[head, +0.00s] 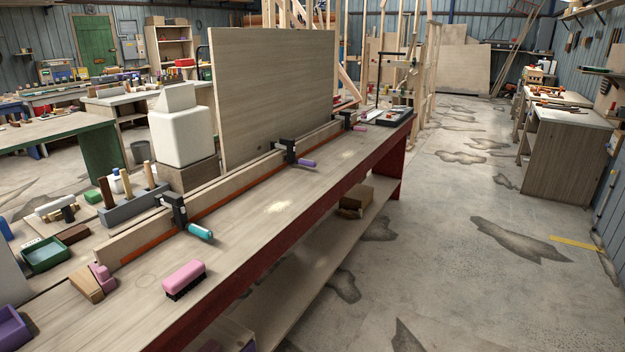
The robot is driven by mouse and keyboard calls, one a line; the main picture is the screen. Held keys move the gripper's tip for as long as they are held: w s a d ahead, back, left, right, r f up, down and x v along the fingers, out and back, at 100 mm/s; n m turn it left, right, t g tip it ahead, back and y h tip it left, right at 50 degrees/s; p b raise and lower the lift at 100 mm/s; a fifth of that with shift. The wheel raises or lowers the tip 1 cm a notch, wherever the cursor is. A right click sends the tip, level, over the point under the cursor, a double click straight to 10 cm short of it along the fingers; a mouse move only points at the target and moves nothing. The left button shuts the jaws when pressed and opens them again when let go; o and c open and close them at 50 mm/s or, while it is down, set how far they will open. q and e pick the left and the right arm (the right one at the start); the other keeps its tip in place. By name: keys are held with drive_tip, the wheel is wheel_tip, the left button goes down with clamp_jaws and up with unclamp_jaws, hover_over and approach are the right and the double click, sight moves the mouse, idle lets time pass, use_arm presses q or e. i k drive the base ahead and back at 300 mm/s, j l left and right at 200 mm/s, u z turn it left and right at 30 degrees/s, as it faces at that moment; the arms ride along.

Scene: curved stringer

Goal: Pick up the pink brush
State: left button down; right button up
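The pink brush (184,279) lies on the wooden workbench (235,260), near the bench's right front edge. Its pink block is on top and its dark bristles point down onto the bench top. It stands apart from the things around it. Neither of my grippers shows in the head view.
A teal-handled clamp (198,231) sits behind the brush on a long wooden strip (150,232). A wooden block with a pink part (95,281) lies to its left. A purple tray (12,328) is at the lower left. The bench top right of the strip is mostly clear.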

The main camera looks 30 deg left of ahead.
sight(174, 285)
drive_tip(key=u, duration=1.6)
